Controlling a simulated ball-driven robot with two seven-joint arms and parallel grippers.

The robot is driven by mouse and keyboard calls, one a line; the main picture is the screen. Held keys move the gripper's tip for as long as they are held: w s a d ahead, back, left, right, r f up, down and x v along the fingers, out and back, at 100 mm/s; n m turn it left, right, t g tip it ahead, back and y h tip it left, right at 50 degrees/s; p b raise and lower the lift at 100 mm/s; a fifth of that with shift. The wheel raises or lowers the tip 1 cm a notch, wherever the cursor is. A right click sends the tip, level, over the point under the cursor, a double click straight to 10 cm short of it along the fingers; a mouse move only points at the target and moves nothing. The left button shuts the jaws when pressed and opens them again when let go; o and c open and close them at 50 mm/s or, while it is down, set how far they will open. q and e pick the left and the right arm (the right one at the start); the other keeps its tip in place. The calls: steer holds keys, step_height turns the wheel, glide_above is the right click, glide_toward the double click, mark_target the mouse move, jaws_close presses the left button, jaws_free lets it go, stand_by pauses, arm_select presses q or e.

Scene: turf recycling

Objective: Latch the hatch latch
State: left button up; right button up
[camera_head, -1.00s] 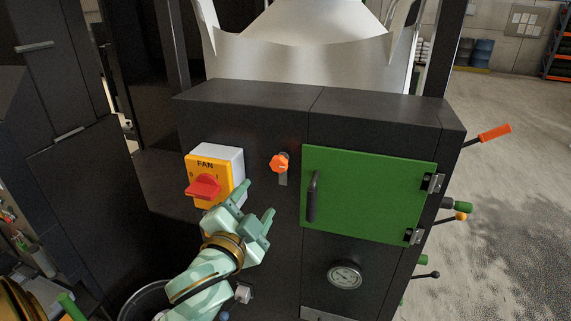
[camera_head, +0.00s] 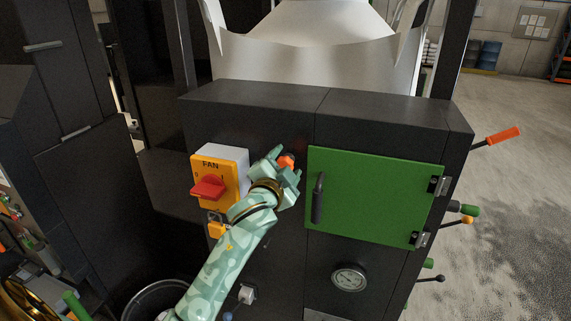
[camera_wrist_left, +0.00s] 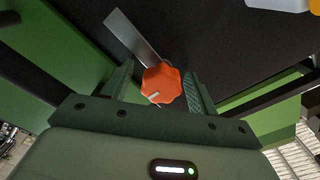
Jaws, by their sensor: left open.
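The green hatch (camera_head: 372,200) lies flat against the front of the dark cabinet, with a black handle (camera_head: 318,199) on its left side and hinges on its right. The hatch latch, an orange knob (camera_head: 286,161) on a metal strip, sits left of the hatch. In the left wrist view the orange knob (camera_wrist_left: 161,85) lies between my finger pads, with the metal strip (camera_wrist_left: 134,38) running up and left from it. My left gripper (camera_head: 281,162) is open around the knob and partly hides it in the head view. My right gripper does not show.
A yellow fan switch box (camera_head: 216,185) with a red knob is just left of my left gripper, with a yellow padlock (camera_head: 217,229) below it. A round gauge (camera_head: 349,279) sits under the hatch. Levers, one orange-tipped (camera_head: 503,136), stick out on the cabinet's right side.

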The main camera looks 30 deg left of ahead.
arm_select(q)
steer(key=shift+d, duration=0.1)
jaws_close()
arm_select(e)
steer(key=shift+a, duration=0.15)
arm_select(q)
steer(key=shift+f, duration=0.2)
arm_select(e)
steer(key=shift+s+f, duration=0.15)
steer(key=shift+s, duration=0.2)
